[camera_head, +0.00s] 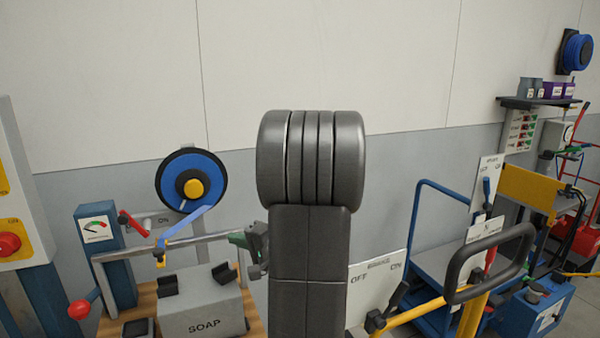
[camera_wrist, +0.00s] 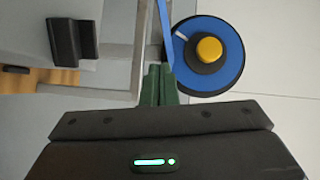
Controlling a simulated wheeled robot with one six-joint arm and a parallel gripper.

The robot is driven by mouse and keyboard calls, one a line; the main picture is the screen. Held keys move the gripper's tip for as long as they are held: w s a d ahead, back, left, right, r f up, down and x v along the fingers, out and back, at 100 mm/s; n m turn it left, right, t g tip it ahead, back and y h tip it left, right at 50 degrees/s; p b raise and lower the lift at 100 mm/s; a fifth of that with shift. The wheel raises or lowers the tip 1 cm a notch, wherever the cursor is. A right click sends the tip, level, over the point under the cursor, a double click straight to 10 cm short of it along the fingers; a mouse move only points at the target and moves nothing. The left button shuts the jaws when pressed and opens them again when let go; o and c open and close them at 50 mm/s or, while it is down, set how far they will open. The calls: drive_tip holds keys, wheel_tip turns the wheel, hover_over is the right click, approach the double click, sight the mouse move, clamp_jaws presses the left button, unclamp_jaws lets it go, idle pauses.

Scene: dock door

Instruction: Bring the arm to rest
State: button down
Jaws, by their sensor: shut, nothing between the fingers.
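My gripper (camera_wrist: 159,84) shows in the wrist view as two dark green fingers pressed together, with nothing between them. In the head view my gripper (camera_head: 240,239) is partly hidden behind my own dark arm, which stands upright in the middle. The fingers point left, above the right side of the grey SOAP box. In the wrist view they lie close to the metal frame and the blue strap; I cannot tell whether they touch.
A blue reel (camera_head: 191,180) with a yellow hub hangs on the wall. The grey SOAP box (camera_head: 203,309) stands on a wooden top below. A red-knobbed lever (camera_head: 80,309) is at left. A black-handled cart (camera_head: 490,262) and a blue trolley (camera_head: 437,262) stand at right.

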drive_tip(key=d, duration=0.1)
drive_tip(key=w+d+p, duration=0.1)
drive_tip(key=d, duration=0.1)
drive_tip(key=w+d+p, duration=0.1)
drive_tip(key=d, duration=0.1)
drive_tip(key=shift+d, duration=0.25)
drive_tip(key=shift+r, duration=0.1)
